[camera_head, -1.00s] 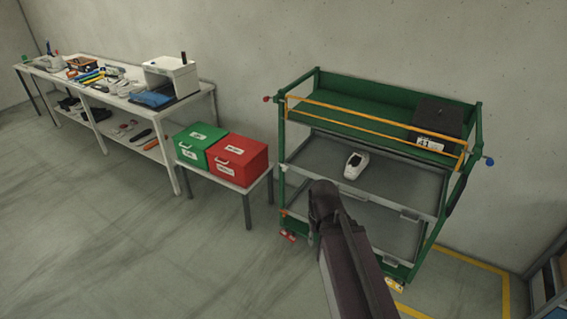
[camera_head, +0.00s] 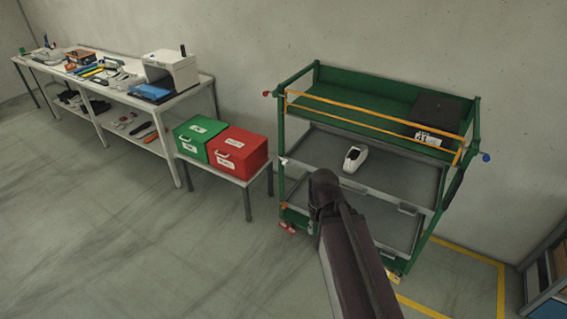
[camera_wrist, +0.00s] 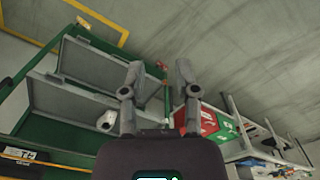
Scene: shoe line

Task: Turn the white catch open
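A small white piece, which looks like the white catch (camera_head: 283,161), sits on the left front post of the green rack (camera_head: 398,118), level with the middle shelf. It is too small to tell how it is turned. In the head view my own arm hides the gripper.
A white shoe (camera_head: 355,157) lies on the middle shelf and a dark box (camera_head: 437,112) stands on top. Yellow bars cross the top front. Green (camera_head: 200,136) and red (camera_head: 237,154) boxes stand on a low table left of the rack. Floor in front is open.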

